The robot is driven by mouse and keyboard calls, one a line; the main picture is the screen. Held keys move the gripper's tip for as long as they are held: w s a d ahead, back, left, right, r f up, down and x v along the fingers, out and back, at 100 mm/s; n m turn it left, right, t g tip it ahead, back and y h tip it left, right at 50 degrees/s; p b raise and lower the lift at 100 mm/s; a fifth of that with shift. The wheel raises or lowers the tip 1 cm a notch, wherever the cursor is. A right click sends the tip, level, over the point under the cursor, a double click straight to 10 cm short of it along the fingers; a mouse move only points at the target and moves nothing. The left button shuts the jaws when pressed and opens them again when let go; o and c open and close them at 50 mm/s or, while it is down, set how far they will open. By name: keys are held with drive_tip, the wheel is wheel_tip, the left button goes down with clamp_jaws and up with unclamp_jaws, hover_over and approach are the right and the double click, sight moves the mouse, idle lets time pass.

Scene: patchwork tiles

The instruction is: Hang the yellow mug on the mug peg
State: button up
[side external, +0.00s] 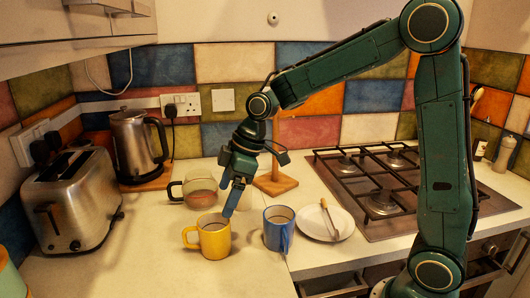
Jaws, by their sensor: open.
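The yellow mug (214,241) stands upright on the counter, with its handle on its left side. My gripper (227,200) is open and points down just above and behind the mug. One blue finger reaches down to the mug's right rim; I cannot tell whether it touches or goes inside. A wooden stand (276,185) with a square base sits behind and to the right of my gripper. It appears to be the mug peg; its upper part is largely hidden by my gripper and wrist.
A blue mug (279,232) stands close right of the yellow mug. A white plate (342,228) with a utensil lies to the right, before the hob (350,190). A toaster (75,200) and kettle (133,147) are left. The front counter is clear.

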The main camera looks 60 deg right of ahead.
drive_tip(key=shift+s+r, duration=0.1)
drive_tip(key=s+d+r+m+h, duration=0.1)
drive_tip(key=s+r+m, duration=0.1)
drive_tip(key=s, duration=0.6)
drive_tip(key=s+d+r+m+t+h, duration=0.1)
drive_tip(key=s+d+r+m, duration=0.1)
drive_tip(key=s+m, duration=0.2)
drive_tip(key=s+d+r+m+t+h, duration=0.1)
drive_tip(key=s+r+m, duration=0.1)
drive_tip(key=s, duration=0.9)
drive_tip(key=shift+s+d+r+m, duration=0.25)
drive_tip(key=shift+s+d+m, duration=0.1)
drive_tip(key=shift+m, duration=0.15)
drive_tip(key=shift+o, duration=0.4)
drive_tip(key=shift+w, duration=0.25)
drive_tip(key=w+a+f+n+g+y, duration=0.1)
drive_tip(key=w+n, duration=0.3)
drive_tip(key=w, duration=0.7)
drive_tip(key=w+a+f+n+g+y, duration=0.1)
drive_tip(key=w+n, duration=0.4)
drive_tip(key=w, duration=0.7)
wheel_tip(320, 180, down, 2)
drive_tip(key=shift+a+f+y, duration=0.1)
drive_tip(key=shift+a+y, duration=0.4)
drive_tip(key=shift+a, duration=0.55)
